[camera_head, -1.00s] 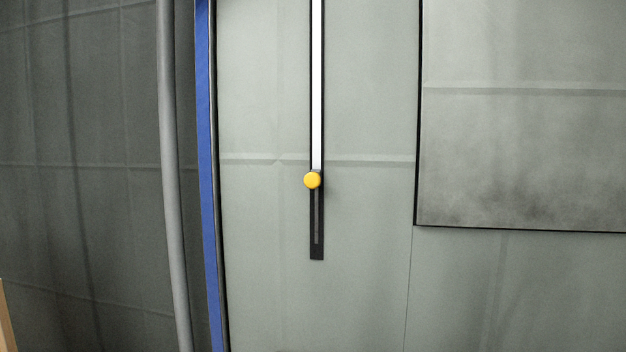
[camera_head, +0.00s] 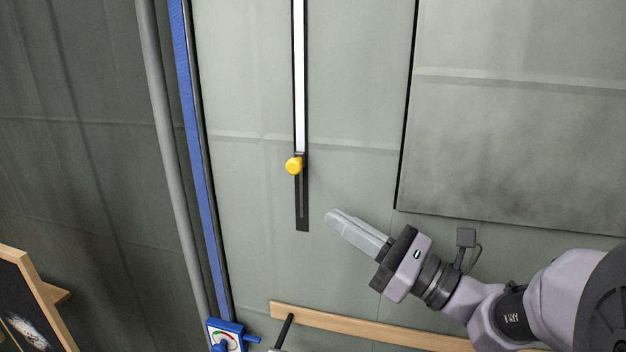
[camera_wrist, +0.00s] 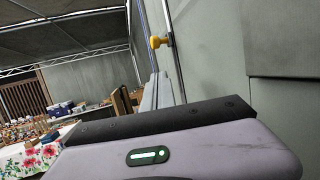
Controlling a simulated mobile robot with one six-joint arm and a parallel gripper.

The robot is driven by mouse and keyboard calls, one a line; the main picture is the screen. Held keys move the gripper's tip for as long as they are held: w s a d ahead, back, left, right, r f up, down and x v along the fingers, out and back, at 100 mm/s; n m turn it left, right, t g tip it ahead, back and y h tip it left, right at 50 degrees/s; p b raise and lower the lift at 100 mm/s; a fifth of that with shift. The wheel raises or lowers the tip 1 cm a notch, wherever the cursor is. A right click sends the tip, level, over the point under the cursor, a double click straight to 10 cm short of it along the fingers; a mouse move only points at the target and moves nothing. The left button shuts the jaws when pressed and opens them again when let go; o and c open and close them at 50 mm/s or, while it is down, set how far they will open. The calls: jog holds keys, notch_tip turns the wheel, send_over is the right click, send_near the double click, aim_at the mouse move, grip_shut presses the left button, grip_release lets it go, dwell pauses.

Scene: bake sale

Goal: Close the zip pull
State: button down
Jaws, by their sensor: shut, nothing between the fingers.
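The zip pull is a round yellow knob (camera_head: 293,165) on a dark vertical track (camera_head: 302,205) on the grey-green fabric wall. A white strip (camera_head: 299,80) runs up the track above the knob. A short dark length of track lies below it. In the wrist view the yellow knob (camera_wrist: 155,42) stands out from the wall, beyond the fingers. My gripper (camera_head: 332,218) is shut and empty, to the right of and below the knob and apart from it in the head view. The fingers point up and left. In the wrist view the gripper's dark body hides part of the fingers.
A grey pole (camera_head: 160,120) and a blue strip (camera_head: 195,150) stand left of the track. A wooden rail (camera_head: 360,328) and a blue-framed dial (camera_head: 226,337) are below. A framed board (camera_head: 25,300) is lower left. A flowered table (camera_wrist: 30,160) shows in the wrist view.

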jog(key=w+a+r, duration=0.1)
jog(key=a, duration=0.1)
jog(key=w+a+r+p, duration=0.1)
jog(key=w+a+r, duration=0.1)
jog(key=shift+w+r, duration=0.1)
jog(key=shift+r, duration=0.2)
jog(key=shift+a+r+p, duration=0.25)
jog(key=shift+r+p, duration=0.05)
jog(key=shift+r, duration=0.2)
jog(key=shift+w, duration=0.2)
notch_tip(320, 180, up, 35)
jog(key=p, duration=2.6)
jog(key=shift+r+p, duration=0.15)
jog(key=shift+p, duration=0.15)
jog(key=shift+s+d, duration=0.1)
